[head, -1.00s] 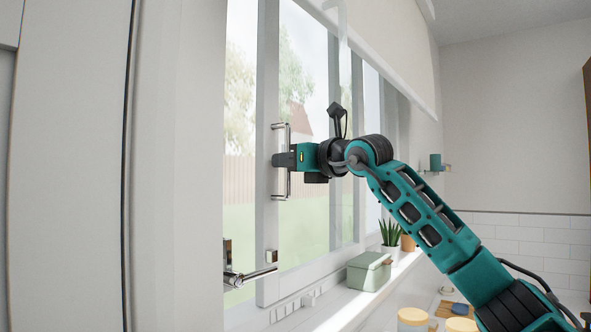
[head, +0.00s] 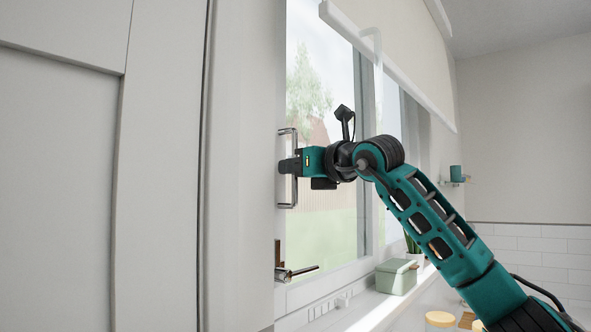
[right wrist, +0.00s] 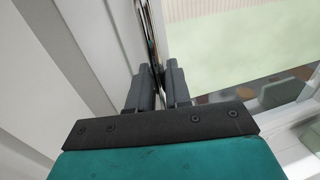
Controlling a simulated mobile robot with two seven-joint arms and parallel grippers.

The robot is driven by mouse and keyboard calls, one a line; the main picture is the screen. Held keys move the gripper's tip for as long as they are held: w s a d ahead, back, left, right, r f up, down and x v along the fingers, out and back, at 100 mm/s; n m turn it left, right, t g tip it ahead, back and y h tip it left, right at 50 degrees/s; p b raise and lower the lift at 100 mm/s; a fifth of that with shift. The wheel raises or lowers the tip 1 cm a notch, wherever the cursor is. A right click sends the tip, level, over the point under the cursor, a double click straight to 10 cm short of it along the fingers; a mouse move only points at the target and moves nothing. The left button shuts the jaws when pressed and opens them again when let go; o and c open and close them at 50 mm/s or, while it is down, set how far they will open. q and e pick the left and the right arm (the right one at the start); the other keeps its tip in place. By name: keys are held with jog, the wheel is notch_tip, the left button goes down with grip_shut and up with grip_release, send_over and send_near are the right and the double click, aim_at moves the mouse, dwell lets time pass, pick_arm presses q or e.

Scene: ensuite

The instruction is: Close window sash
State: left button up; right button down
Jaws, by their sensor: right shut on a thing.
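The window sash (head: 322,235) is a clear pane in a pale frame, with garden visible through it. Its upright metal pull handle (head: 294,196) is close beside the near wall edge, which hides the sash's left side. My right gripper (head: 287,166) is shut on the middle of this handle. In the right wrist view, the two dark fingers (right wrist: 158,88) are on either side of the thin handle bar (right wrist: 154,40), with pane to its right. My left gripper is not in view.
A pale wall panel (head: 240,200) fills the left foreground. A metal lever (head: 297,272) projects below the pull handle. A green box (head: 396,278) and a plant (head: 413,248) stand on the sill. A roller blind (head: 410,45) hangs above.

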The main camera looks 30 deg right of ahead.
jog(key=shift+a+f, duration=0.2)
jog(key=shift+a, duration=0.1)
jog(key=c, duration=1.5)
grip_release()
jog(key=shift+o, duration=1.2)
jog(key=shift+s+r, duration=0.1)
jog(key=shift+r, duration=0.1)
pick_arm(q)
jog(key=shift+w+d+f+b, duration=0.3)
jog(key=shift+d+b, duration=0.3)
jog(key=shift+b, duration=0.6)
pick_arm(e)
jog(key=s+d, duration=0.2)
jog(key=s, duration=1)
jog(key=shift+s+d, duration=0.3)
